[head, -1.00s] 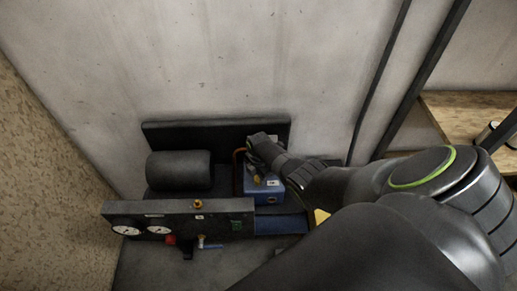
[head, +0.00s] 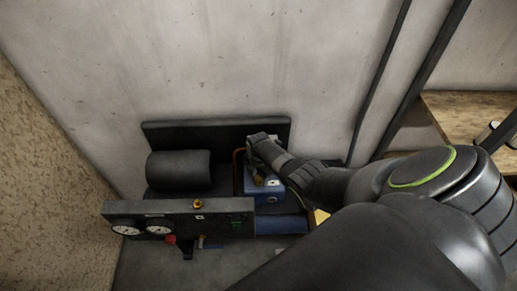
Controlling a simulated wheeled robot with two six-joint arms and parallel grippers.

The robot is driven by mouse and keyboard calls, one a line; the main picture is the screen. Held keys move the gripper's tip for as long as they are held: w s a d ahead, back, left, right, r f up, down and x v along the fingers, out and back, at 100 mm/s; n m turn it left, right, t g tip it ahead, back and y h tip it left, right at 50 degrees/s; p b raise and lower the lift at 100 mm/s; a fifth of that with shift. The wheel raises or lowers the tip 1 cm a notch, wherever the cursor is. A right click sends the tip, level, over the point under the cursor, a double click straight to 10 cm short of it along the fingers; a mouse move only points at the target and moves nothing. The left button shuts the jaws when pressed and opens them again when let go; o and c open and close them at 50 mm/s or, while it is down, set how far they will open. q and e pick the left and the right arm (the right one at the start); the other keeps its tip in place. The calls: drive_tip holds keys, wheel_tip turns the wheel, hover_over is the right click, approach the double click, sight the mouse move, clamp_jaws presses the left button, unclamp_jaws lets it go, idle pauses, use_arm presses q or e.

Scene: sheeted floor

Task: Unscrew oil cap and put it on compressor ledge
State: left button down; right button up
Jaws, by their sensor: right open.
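The compressor stands against the wall, with a dark front panel (head: 180,222), a black cylinder (head: 179,170) and a blue block (head: 271,195). My right gripper (head: 259,180) is over the blue block, pointing down at its top left part. It is open. The oil cap cannot be made out clearly; the gripper and wrist cover much of the block's top. A flat blue ledge-like surface (head: 281,225) lies in front of the block, right of the panel. My left gripper is not in view.
The front panel carries two white gauges (head: 126,230), a red knob (head: 170,240) and a small brass fitting (head: 197,204). A black back plate (head: 190,132) rises behind. A wooden shelf (head: 465,112) is at the right. A tan wall (head: 45,190) bounds the left.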

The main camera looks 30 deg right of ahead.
drive_tip(key=m, duration=0.5)
drive_tip(key=shift+r+p, duration=0.1)
drive_tip(key=shift+p, duration=0.2)
drive_tip(key=m, duration=0.9)
drive_tip(key=shift+p, duration=0.35)
drive_tip(key=m, duration=0.5)
drive_tip(key=shift+c, duration=0.3)
